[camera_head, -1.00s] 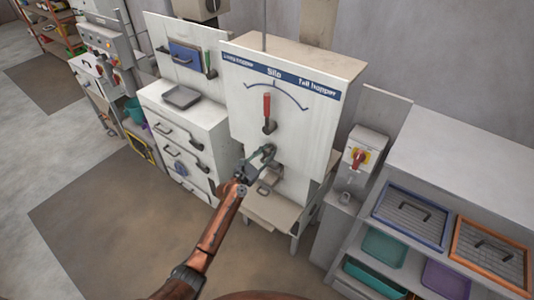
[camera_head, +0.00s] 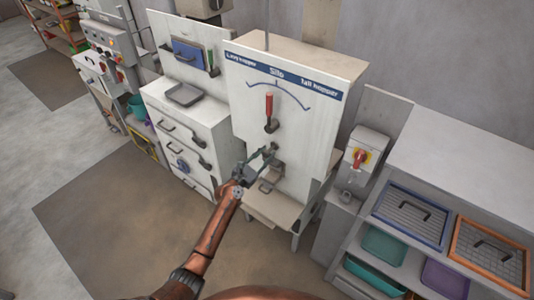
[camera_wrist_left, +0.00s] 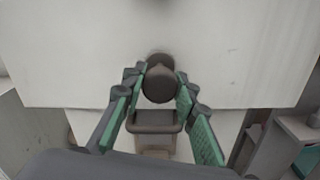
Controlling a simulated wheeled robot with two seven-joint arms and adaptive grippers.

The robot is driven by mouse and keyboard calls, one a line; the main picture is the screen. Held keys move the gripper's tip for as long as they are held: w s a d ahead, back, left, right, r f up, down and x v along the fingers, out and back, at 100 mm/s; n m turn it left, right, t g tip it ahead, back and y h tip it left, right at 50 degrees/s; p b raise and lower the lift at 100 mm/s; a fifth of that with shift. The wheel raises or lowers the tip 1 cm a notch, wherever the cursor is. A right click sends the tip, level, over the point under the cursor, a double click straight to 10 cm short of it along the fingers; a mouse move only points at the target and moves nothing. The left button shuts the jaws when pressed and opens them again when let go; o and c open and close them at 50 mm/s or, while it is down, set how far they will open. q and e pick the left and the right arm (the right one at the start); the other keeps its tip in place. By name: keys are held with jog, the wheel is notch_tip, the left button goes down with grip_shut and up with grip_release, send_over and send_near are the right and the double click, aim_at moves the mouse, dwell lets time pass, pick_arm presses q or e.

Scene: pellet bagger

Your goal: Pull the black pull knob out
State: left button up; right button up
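The black pull knob (camera_head: 274,147) sticks out of the white front panel (camera_head: 245,105) of the silo cabinet, below a red-handled lever (camera_head: 268,108). In the left wrist view the round dark knob (camera_wrist_left: 158,85) is at the centre. My left gripper (camera_head: 268,154) is open in front of the panel. Its green-padded fingers (camera_wrist_left: 161,88) stand on either side of the knob, with their tips close to its edges. They do not look clamped on it; any contact is hard to tell. My right gripper is not in view.
A grey bracket-like handle (camera_wrist_left: 154,122) sits just below the knob, above a small shelf (camera_head: 270,208). A switch box with a red handle (camera_head: 358,157) stands to the right. Drawers (camera_head: 185,135) stand to the left. Trays (camera_head: 412,214) fill the right bench.

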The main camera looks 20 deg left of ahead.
pick_arm(q)
jog(key=o, duration=0.3)
jog(key=shift+s, duration=0.2)
jog(key=shift+o, duration=1)
jog(key=shift+w, duration=0.1)
jog(key=v, duration=1.2)
jog(key=shift+f, duration=0.1)
